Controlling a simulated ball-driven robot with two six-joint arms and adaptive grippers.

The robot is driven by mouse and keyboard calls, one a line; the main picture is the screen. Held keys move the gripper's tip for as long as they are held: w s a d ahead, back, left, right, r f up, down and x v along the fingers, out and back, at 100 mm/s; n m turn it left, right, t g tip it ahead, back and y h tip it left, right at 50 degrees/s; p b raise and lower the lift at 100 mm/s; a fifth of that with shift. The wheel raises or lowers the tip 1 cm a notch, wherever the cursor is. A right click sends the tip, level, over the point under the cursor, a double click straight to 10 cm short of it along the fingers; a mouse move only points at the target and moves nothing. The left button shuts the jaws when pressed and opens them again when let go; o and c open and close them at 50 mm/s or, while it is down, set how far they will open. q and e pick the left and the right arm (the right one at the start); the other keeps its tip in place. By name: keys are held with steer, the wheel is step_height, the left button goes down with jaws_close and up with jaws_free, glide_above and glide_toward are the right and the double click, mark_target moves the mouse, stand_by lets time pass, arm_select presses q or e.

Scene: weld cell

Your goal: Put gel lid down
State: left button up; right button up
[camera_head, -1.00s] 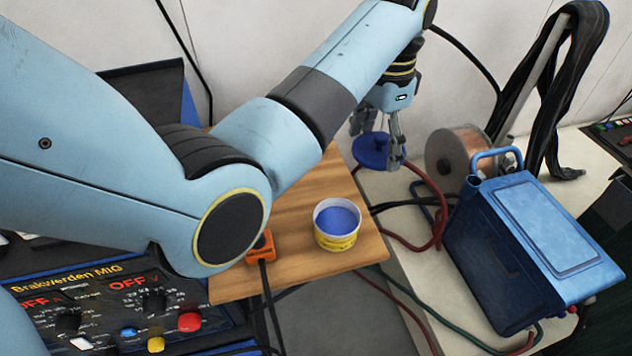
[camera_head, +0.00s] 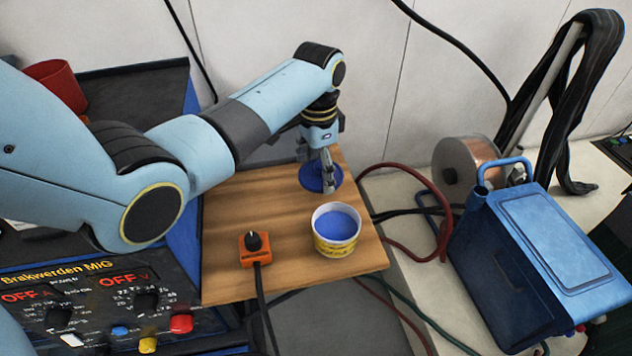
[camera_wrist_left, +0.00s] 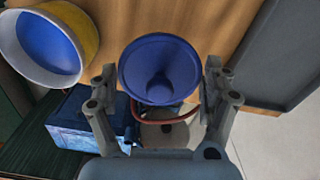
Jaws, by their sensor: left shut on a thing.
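The gel lid (camera_head: 311,179) is a round blue disc. In the head view it is over the far part of the wooden board, behind the gel tub. My left gripper (camera_head: 326,172) points down and is shut on the lid, partly covering it. In the left wrist view the lid (camera_wrist_left: 160,52) fills the space between the fingers (camera_wrist_left: 160,88), its broad face toward the camera. Whether the lid touches the board is unclear. The open gel tub (camera_head: 336,245), white and yellow with blue gel, stands upright on the board; it also shows in the wrist view (camera_wrist_left: 78,22). My right gripper is not in view.
The wooden board (camera_head: 225,215) also carries an orange box with a knob (camera_head: 255,250) and cable, left of the tub. A wire spool (camera_head: 470,163) and a blue metal case (camera_head: 535,235) stand at the right. Red and black cables run beside the board. A welder panel (camera_head: 90,300) is at lower left.

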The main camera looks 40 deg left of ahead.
mark_target(316, 173)
arm_select(q)
steer(key=shift+a+f, duration=0.25)
steer(key=shift+a, duration=0.05)
steer(key=shift+f+b, duration=0.35)
steer(key=shift+f, duration=1.55)
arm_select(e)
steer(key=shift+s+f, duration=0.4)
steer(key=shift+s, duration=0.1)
arm_select(q)
steer(key=shift+f, duration=0.2)
steer(key=o, duration=0.8)
steer(key=shift+o, duration=0.2)
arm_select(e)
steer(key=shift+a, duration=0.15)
arm_select(q)
steer(key=shift+r, duration=0.1)
